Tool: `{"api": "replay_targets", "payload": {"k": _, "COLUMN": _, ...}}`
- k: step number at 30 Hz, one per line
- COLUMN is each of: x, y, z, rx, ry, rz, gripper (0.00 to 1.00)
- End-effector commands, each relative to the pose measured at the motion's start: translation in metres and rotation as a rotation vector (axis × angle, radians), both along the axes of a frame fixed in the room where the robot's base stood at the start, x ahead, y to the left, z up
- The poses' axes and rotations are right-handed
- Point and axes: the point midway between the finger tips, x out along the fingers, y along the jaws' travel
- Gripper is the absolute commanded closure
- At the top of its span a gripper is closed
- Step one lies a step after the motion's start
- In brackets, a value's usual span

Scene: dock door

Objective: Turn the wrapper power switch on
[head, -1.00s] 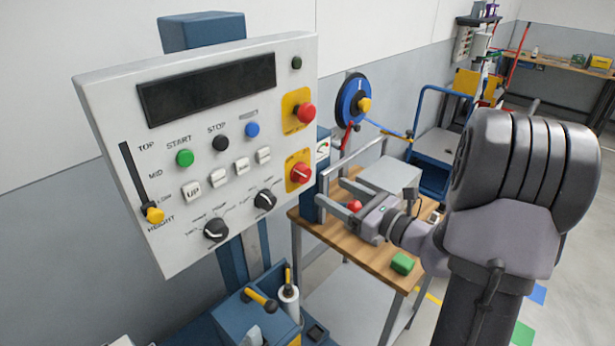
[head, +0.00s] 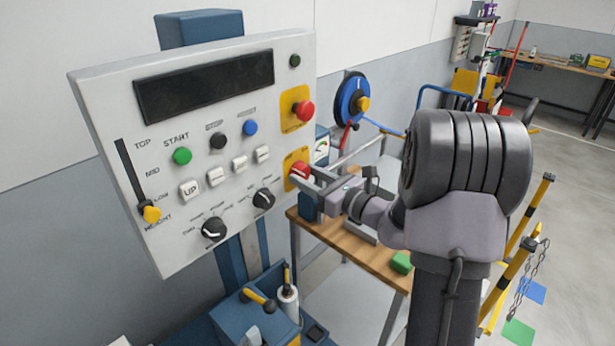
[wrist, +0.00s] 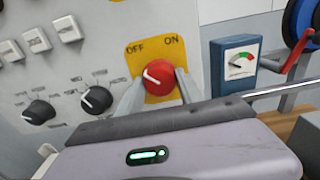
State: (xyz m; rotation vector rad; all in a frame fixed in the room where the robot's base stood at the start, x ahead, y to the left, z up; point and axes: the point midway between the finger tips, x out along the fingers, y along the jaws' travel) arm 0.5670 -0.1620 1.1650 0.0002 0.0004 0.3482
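The wrapper power switch is a red rotary knob (head: 299,170) on a yellow plate at the lower right of the light grey control panel (head: 100,110). In the wrist view the red knob (wrist: 157,77) sits below the words OFF at left and ON at right. Its white pointer line slants up-left, towards OFF. My gripper (head: 308,180) is at the panel in front of the knob. In the wrist view my gripper's fingers (wrist: 159,92) stand apart, one on each side of the knob, with what look like narrow gaps. Contact is hard to tell.
A red emergency button (head: 304,110) on another yellow plate is above the knob. Two black dials (wrist: 68,106) are to its left. A blue gauge box (wrist: 234,60) and a red lever (wrist: 297,64) are close on the right. A wooden-topped table (head: 370,262) stands below my gripper.

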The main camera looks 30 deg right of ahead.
Motion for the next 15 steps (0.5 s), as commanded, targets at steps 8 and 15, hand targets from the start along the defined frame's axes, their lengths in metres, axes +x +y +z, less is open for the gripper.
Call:
{"api": "replay_targets", "payload": {"k": 8, "x": 0.0, "y": 0.0, "z": 0.0016, "rx": 0.024, "ry": 0.008, "rz": 0.0, "gripper": 0.97}}
{"api": "replay_targets", "payload": {"k": 15, "x": -0.0001, "y": 0.0001, "z": 0.0041, "rx": 0.146, "ry": 0.054, "rz": 0.0, "gripper": 0.97}}
